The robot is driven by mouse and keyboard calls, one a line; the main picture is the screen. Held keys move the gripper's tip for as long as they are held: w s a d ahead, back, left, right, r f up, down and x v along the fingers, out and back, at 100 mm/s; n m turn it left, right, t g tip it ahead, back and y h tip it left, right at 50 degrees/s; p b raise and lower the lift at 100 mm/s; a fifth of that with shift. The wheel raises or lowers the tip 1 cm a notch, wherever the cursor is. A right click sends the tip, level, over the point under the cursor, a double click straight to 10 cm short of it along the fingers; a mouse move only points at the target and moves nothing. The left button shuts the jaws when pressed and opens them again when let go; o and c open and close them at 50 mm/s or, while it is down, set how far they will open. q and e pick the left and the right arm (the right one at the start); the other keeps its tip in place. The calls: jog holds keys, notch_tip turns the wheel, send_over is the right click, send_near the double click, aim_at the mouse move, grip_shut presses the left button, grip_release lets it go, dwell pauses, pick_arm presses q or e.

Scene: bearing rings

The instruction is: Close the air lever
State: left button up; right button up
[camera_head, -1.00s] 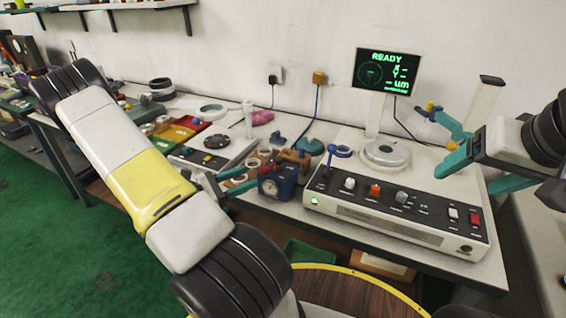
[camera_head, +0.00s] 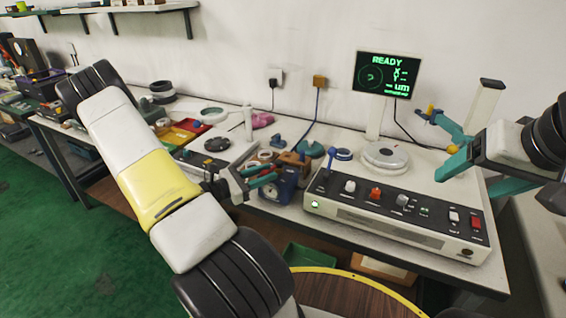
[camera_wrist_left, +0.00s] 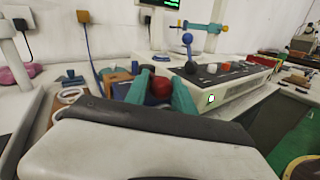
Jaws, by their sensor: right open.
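The air lever (camera_head: 331,158), a blue stick with a ball top, stands nearly upright at the left end of the control panel. It also shows in the left wrist view (camera_wrist_left: 188,52), beyond my fingers and a little right of them. My left gripper (camera_head: 268,178) is open and empty, left of the lever and apart from it, in front of a blue box (camera_head: 285,192). Its two teal fingers (camera_wrist_left: 160,95) show a gap, with a red part behind. My right gripper (camera_head: 447,145) is open and empty, right of the round gauge plate (camera_head: 386,155).
The white control unit (camera_head: 390,232) carries several knobs and switches. A screen (camera_head: 387,76) reading READY stands behind it. A blue ring (camera_head: 343,155) lies just behind the lever. Trays (camera_head: 180,133) and small parts crowd the bench on the left.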

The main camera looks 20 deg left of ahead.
pick_arm(q)
grip_shut()
jog(key=shift+d, duration=0.1)
jog(key=shift+s+d, duration=0.1)
jog(key=shift+d, duration=0.1)
dwell(0.7)
